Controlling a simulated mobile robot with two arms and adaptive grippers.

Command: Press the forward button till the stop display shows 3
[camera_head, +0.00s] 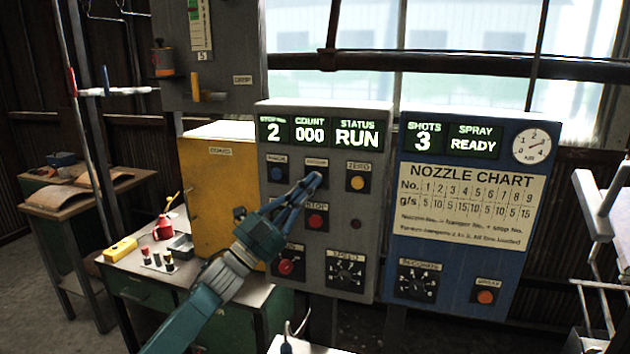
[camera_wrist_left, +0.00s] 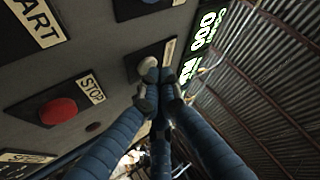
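The grey control panel (camera_head: 376,130) has a lit display row. The stop display (camera_head: 273,132) reads 2, the count display reads 000 and the status display reads RUN. My left gripper (camera_head: 314,182) is at the middle button of the upper row, its fingertips together and empty. In the left wrist view, the fingertips (camera_wrist_left: 156,84) are at a pale round button (camera_wrist_left: 148,67), touching it or very close. In the head view the fingers cover most of this button; its label is too small to read. My right gripper is not in view.
Nearby on the panel are a blue button (camera_head: 277,174), a yellow button (camera_head: 357,183), a red stop button (camera_head: 316,221), another red button (camera_head: 286,267) and a dial (camera_head: 345,269). A blue spray panel (camera_head: 458,270) stands right, a yellow cabinet (camera_head: 215,190) left.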

